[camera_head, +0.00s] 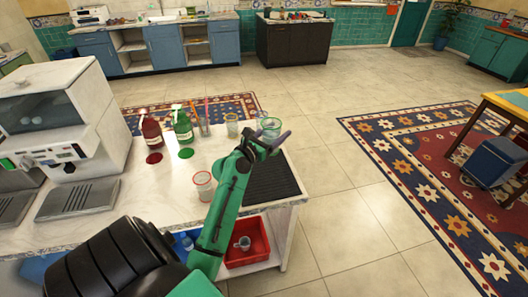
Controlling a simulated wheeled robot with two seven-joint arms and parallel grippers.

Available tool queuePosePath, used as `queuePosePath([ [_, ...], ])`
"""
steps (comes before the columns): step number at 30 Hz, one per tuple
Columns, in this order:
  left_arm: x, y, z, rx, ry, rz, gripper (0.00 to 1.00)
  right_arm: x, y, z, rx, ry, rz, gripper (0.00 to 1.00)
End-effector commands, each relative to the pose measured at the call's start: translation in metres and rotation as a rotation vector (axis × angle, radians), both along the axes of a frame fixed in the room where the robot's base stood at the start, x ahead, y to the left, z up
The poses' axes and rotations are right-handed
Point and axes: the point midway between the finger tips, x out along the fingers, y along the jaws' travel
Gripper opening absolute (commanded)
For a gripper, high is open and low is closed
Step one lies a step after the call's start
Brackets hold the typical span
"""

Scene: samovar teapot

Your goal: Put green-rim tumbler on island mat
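The green-rim tumbler (270,125) is a clear glass with a green rim, upright at the far right of the island counter. My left gripper (268,137) has its fingers on either side of the tumbler and looks shut on it. The gripper hides the lower part of the glass, so I cannot tell if its base touches anything. The island mat (275,180) is a dark, ribbed mat at the counter's right end, on the near side of the tumbler. My forearm covers the mat's left edge. My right gripper is not in view.
A red-rim tumbler (203,184) stands left of my forearm. Another tumbler (232,125), a red bottle (151,132) and a green bottle (183,128) stand at the back. A coffee machine (62,120) fills the left. A red crate (252,250) sits below the counter.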

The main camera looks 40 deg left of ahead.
Motion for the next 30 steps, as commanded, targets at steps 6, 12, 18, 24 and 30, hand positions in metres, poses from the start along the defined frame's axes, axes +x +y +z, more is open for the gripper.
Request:
queuePosePath([
  [6, 0.004, 0.014, -0.008, -0.002, 0.008, -0.001, 0.13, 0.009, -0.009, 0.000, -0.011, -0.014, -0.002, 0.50],
  [12, 0.004, 0.014, -0.080, 0.000, 0.008, 0.000, 0.13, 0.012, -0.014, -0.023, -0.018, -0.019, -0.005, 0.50],
  [18, 0.004, 0.014, -0.137, 0.000, 0.004, 0.002, 0.13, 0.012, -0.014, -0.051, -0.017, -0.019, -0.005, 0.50],
  [24, 0.004, 0.013, -0.170, -0.001, 0.004, 0.002, 0.13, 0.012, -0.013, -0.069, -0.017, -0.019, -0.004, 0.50],
  [30, 0.004, 0.013, -0.186, 0.001, 0.002, 0.001, 0.13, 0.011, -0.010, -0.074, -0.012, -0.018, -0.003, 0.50],
])
